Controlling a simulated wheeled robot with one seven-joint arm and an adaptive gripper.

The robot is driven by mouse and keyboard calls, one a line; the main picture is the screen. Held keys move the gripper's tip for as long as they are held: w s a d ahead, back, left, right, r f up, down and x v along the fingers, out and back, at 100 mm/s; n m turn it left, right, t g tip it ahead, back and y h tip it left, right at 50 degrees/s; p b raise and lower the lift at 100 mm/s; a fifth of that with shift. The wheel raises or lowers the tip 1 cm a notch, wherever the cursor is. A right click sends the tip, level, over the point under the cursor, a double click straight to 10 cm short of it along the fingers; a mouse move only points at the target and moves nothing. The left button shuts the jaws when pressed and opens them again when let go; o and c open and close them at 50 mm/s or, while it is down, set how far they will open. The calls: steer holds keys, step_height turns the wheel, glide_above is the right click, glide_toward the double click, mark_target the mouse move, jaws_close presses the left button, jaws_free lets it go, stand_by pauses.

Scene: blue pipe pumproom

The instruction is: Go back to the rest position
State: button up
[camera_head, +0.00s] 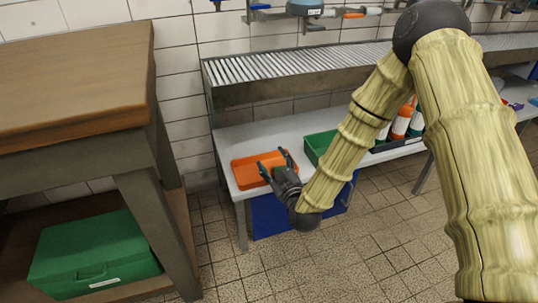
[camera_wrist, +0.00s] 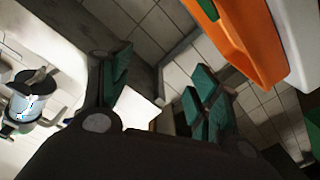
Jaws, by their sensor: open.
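My gripper (camera_head: 276,168) is open, with its two fingers apart, in front of the low white shelf. In the head view it overlaps the right part of an orange tray (camera_head: 243,172); whether it touches the tray I cannot tell. In the wrist view the fingers of my gripper (camera_wrist: 160,85) stand apart with nothing between them. An orange piece, seemingly the same tray (camera_wrist: 245,45), shows at the upper right there. The tray's inside is partly hidden by my gripper.
A wooden-topped table (camera_head: 75,80) stands at the left, with a green case (camera_head: 92,252) on its lower shelf. A roller conveyor (camera_head: 300,70) runs above the white shelf (camera_head: 240,140). A green bin (camera_head: 318,146) and several bottles (camera_head: 402,120) stand on it.

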steer(key=shift+v, duration=2.75)
steer(key=s+d+f+m+g+h, duration=0.15)
steer(key=s+d+f+g, duration=0.25)
steer(key=s+f, duration=0.45)
steer(key=s+d+f+m+g+h, duration=0.1)
steer(key=s+d+f+m+g, duration=0.4)
steer(key=f, duration=0.7)
steer(key=s+d+f+m+g+h, duration=0.1)
steer(key=s+d+f+g, duration=0.2)
steer(key=s, duration=0.6)
steer(key=s+d+f+m+g+h, duration=0.1)
steer(key=s+d+f+g, duration=0.15)
steer(key=s, duration=0.55)
steer(key=s+d+f+m+g+h, duration=0.1)
steer(key=s+d+f+m+g, duration=0.2)
steer(key=s, duration=0.6)
step_height(320, 180, up, 34)
steer(key=n+p, duration=0.1)
steer(key=p, duration=3.3)
steer(key=shift+d+t, duration=0.15)
steer(key=shift+t, duration=0.2)
steer(key=shift+s+f+n, duration=0.1)
steer(key=shift+n, duration=0.15)
